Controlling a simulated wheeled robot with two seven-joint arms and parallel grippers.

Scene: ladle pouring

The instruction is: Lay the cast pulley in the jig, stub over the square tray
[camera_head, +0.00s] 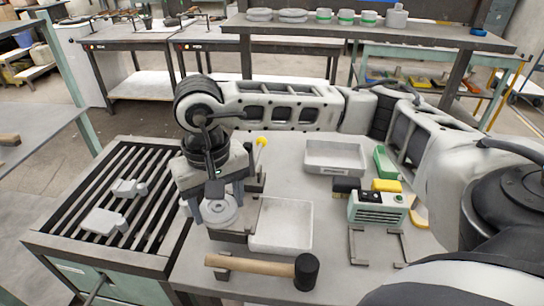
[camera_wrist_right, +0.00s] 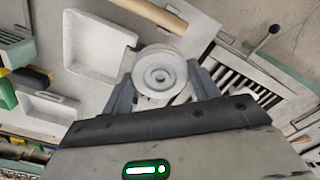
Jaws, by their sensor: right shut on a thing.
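The grey cast pulley (camera_head: 219,208) is a round grooved disc held between the two fingers of my right gripper (camera_head: 217,202), with its round face showing. It also shows in the right wrist view (camera_wrist_right: 159,76) between the fingers (camera_wrist_right: 161,82). A dark jig (camera_head: 233,237) is partly hidden below and behind the pulley; I cannot tell whether they touch. The square tray (camera_head: 307,228), pale and shallow, stands just right of the jig and looks empty. I cannot make out which way the pulley's stub points. My left gripper is out of view.
A wooden mallet (camera_head: 252,263) lies in front of the tray. A slatted grate (camera_head: 68,228) with grey castings (camera_head: 104,221) is at left. Another pale tray (camera_head: 335,170) and a green-and-white boxed device (camera_head: 377,210) are at right. A shelf (camera_head: 370,33) crosses behind.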

